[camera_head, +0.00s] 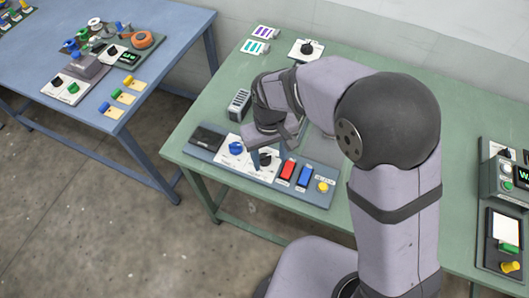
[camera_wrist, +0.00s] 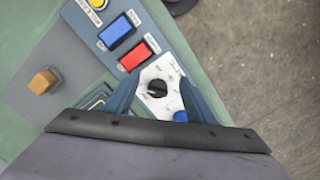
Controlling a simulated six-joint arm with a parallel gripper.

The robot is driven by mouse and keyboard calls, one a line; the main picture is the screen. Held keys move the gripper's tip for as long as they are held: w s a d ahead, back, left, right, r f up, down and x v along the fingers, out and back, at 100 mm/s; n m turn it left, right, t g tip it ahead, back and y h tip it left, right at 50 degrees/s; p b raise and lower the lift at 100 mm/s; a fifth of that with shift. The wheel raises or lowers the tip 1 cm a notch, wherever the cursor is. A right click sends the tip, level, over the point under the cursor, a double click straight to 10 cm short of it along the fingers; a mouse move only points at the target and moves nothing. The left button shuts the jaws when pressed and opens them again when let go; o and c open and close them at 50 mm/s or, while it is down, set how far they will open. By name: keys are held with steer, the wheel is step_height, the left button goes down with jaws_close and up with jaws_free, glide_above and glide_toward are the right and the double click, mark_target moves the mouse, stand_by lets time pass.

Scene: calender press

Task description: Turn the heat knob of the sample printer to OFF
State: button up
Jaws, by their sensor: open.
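A grey-blue control panel (camera_head: 312,192) lies along the front of the green table. On its white plates are a black knob (camera_head: 265,159) and a blue knob (camera_head: 236,148). The labels are too small to read, so I cannot tell which is the heat knob. My gripper (camera_head: 257,158) points down over the panel, close to the black knob. In the wrist view my gripper (camera_wrist: 160,82) is open, with its fingers either side of the black knob (camera_wrist: 157,88). I cannot tell whether they touch it.
A red switch (camera_head: 287,170), a blue switch (camera_head: 305,176) and a yellow button (camera_head: 322,187) sit right of the knobs. A ribbed grey block (camera_head: 239,103) stands behind the panel. Another device (camera_head: 503,225) is at the far right. A blue table (camera_head: 165,50) stands left.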

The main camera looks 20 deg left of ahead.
mark_target(265, 156)
steer(key=shift+m+y, duration=0.3)
steer(key=shift+y, duration=0.1)
steer(key=w+a+r, duration=0.3)
steer(key=shift+a+r, duration=0.1)
steer(key=shift+r, duration=0.1)
steer(key=shift+s+d+r+m, duration=0.1)
steer(key=shift+s+d+m, duration=0.2)
steer(key=shift+d, duration=0.05)
steer(key=shift+f+p, duration=1.1)
steer(key=shift+f, duration=2.55)
steer(key=c, duration=1)
steer(key=shift+c, duration=0.2)
